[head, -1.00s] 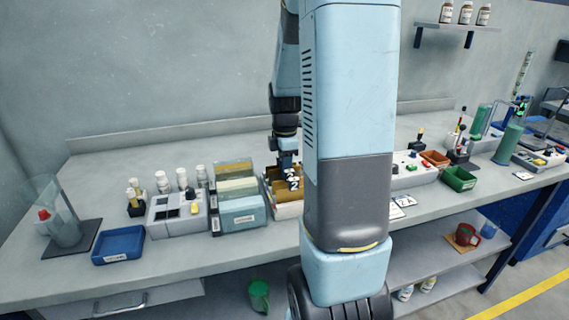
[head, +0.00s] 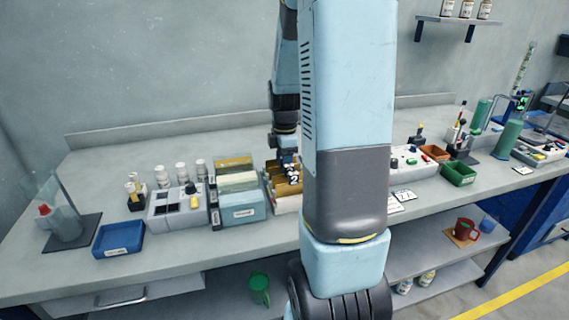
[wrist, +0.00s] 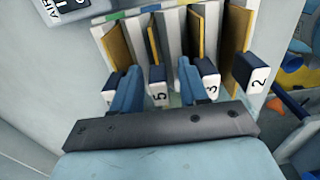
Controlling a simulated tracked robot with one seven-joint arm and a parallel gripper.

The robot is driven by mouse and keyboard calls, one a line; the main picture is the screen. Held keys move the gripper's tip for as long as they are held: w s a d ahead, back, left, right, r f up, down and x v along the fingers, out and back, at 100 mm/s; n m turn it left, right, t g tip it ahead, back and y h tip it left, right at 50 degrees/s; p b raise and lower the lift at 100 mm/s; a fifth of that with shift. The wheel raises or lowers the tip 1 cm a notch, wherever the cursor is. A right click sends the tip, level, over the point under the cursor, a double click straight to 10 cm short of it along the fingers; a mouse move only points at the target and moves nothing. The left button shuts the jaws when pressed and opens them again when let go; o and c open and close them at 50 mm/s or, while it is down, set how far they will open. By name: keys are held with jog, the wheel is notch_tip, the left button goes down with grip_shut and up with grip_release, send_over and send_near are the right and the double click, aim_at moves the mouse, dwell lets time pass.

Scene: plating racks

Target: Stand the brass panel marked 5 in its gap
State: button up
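In the wrist view the brass panel marked 5 (wrist: 153,45) stands in a slot of the rack (wrist: 175,47), leaning slightly, with its dark tag numbered 5 (wrist: 158,92) toward me. My gripper (wrist: 157,90) is open, with one blue finger on each side of that tag and visible space between fingers and tag. Brass panels tagged 3 (wrist: 210,84) and 2 (wrist: 257,76) stand to the right. Another brass panel (wrist: 115,45) stands at the left; its tag number is hidden. In the head view my arm partly covers the rack (head: 287,205).
Left of the rack are a light-blue box (head: 241,210), a grey device (head: 178,212) and a blue tray (head: 118,239). Right of my arm are a green bin (head: 458,174) and an orange bin (head: 434,152). The bench front between tray and rack is clear.

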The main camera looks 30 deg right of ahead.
jog(key=shift+o, duration=0.5)
jog(key=shift+r, duration=0.1)
notch_tip(320, 180, up, 14)
jog(key=shift+f, duration=0.25)
dwell(0.5)
jog(key=s+a+r+m+t, duration=0.2)
jog(key=s+a+r+m, duration=0.1)
jog(key=s+a+m, duration=0.4)
jog(key=s+a+r+m+t, duration=0.3)
jog(key=s+a+m, duration=0.4)
jog(key=s+a, duration=0.2)
jog(key=shift+s+a+r+m+t, duration=0.15)
jog(key=shift+s+r+m+t, duration=0.2)
jog(key=shift+s, duration=0.2)
dwell(0.4)
